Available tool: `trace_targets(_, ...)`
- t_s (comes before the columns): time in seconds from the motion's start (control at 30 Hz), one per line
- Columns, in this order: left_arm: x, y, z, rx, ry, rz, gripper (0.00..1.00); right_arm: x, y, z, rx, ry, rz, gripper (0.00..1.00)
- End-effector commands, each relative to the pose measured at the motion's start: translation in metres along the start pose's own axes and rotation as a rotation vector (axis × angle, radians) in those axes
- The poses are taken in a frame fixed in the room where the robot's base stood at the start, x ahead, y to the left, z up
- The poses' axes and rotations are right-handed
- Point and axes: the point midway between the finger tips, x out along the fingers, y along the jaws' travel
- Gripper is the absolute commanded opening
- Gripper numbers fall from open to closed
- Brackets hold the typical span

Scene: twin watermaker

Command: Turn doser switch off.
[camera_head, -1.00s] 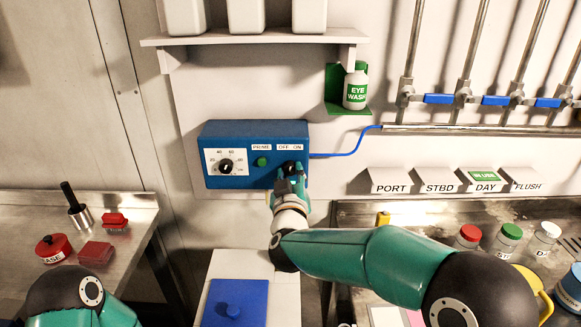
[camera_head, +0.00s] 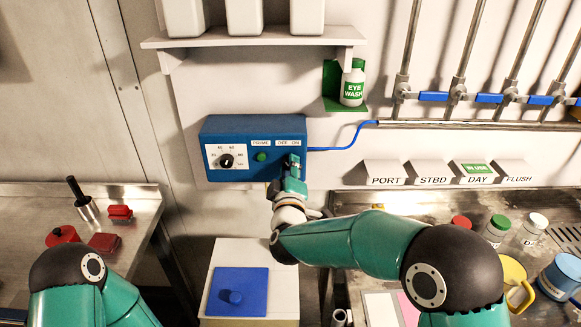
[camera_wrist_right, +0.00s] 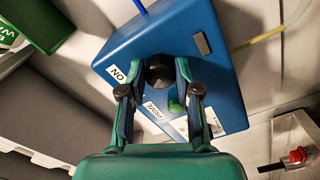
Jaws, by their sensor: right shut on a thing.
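The blue doser box (camera_head: 240,172) is on the wall, with a dial (camera_head: 226,160) at left, a green PRIME button (camera_head: 261,156), and OFF and ON labels (camera_head: 290,143) at right. My right gripper (camera_head: 292,164) is at the switch below those labels and hides it in the head view. In the right wrist view the dark switch knob (camera_wrist_right: 158,72) sits between the two fingers of my right gripper (camera_wrist_right: 160,76), which is shut on it. The ON label (camera_wrist_right: 117,74) shows beside it. The knob's pointing direction cannot be read. My left arm shows at lower left, its gripper out of frame.
A shelf (camera_head: 250,42) with white containers is above the box. An eye wash bottle (camera_head: 352,84) and a blue line (camera_head: 345,147) are to its right. A white cabinet with a blue lid (camera_head: 238,291) stands below. Steel benches lie on both sides.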

Motion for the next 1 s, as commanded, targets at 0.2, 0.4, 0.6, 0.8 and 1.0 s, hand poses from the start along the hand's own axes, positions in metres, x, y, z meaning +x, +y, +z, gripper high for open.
trace_targets(0.2,-0.0003,0.0001,0.0000,0.000,0.000,0.000,0.40,-0.0008,-0.0032,-0.0008,-0.014,0.003,-0.007,0.00)
trace_targets(0.4,-0.0002,0.0001,0.0000,0.000,0.000,0.000,0.40,-0.0009,-0.0037,-0.0010,-0.014,0.003,-0.008,0.00)
trace_targets(0.6,-0.0003,0.0001,0.0000,0.000,0.000,0.000,0.40,-0.0007,-0.0030,-0.0008,-0.012,0.003,-0.006,0.57)
trace_targets(0.8,-0.0003,0.0001,0.0000,0.000,0.000,0.000,0.40,-0.0004,-0.0017,-0.0005,-0.010,0.002,-0.004,0.57)
trace_targets(1.0,-0.0009,0.0003,0.0000,0.000,0.000,0.000,0.40,-0.0070,-0.0010,-0.0009,-0.010,0.002,-0.003,0.57)
